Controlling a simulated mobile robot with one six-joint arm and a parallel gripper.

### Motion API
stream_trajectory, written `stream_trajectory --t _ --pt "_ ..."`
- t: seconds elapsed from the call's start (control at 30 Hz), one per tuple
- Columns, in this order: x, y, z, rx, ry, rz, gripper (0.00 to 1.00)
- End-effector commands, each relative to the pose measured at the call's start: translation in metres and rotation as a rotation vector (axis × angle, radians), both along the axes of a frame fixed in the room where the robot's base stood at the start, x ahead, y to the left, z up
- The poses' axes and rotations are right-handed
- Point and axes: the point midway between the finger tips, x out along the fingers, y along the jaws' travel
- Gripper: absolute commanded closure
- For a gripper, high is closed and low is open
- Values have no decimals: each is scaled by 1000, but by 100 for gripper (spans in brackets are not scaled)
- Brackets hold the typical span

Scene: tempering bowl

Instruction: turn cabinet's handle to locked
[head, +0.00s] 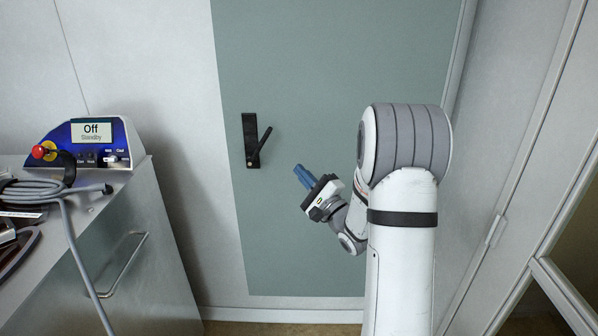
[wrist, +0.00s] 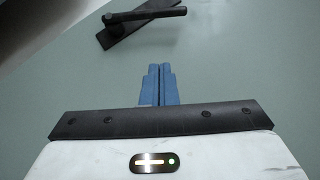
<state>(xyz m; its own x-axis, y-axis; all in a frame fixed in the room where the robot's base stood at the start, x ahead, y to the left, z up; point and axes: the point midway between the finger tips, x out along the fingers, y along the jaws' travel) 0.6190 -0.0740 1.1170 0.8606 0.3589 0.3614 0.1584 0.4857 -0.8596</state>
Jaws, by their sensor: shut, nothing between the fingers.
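The cabinet's handle (head: 261,145) is a black lever on a tall black plate (head: 249,127), fixed to a grey-green door panel (head: 320,60). In the head view the lever slants up and to the right from the plate's lower part. In the wrist view the handle (wrist: 150,14) shows at the top, beyond my fingertips. My gripper (head: 299,168) has blue fingers and is to the right of and a little below the handle, apart from it. In the wrist view the fingers (wrist: 158,70) are closed together with nothing between them.
At the left stands a metal cart (head: 125,235) with a drawer handle. On it are a blue control box (head: 93,143) reading "Off Standby", with a red knob, and grey cables (head: 45,190). A glazed frame (head: 565,285) stands at the right. The space before the door panel is clear.

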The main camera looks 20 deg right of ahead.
Motion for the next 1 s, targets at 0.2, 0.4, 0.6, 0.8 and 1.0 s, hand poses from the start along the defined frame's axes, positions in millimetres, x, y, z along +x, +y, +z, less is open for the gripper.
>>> stream_trajectory --t 0.2,0.4,0.6,0.8,1.0 --pt "42 20 21 -1 -1 3 100" --pt "63 41 37 -2 0 4 100" --pt "68 56 44 -2 1 1 100" --pt "68 58 45 -2 0 0 100" --pt "68 64 45 -3 1 3 100"
